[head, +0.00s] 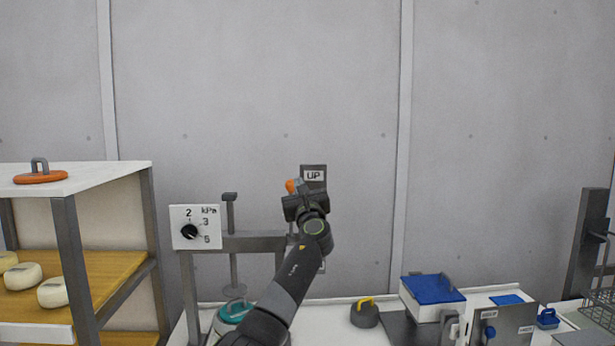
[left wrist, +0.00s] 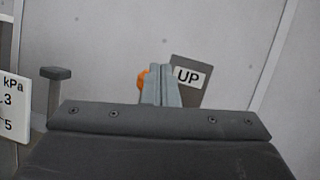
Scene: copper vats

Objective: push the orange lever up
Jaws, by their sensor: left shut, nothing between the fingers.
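The orange lever (head: 290,186) shows as a small orange piece at the left side of the dark plate marked UP (head: 313,176). My left gripper (head: 304,197) is in front of the plate and hides most of the lever. In the left wrist view the orange piece (left wrist: 142,80) is just left of my closed fingertips (left wrist: 161,84), and the UP plate (left wrist: 187,78) is to their right. The fingers are shut and empty. I cannot tell whether they touch the lever. My right gripper is not in view.
A kPa dial panel (head: 195,227) and a dark T-shaped post (head: 230,212) stand left of the arm. A shelf (head: 75,180) with white rounds is at the far left. A blue-lidded box (head: 433,290) and a yellow-handled weight (head: 364,315) are at right.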

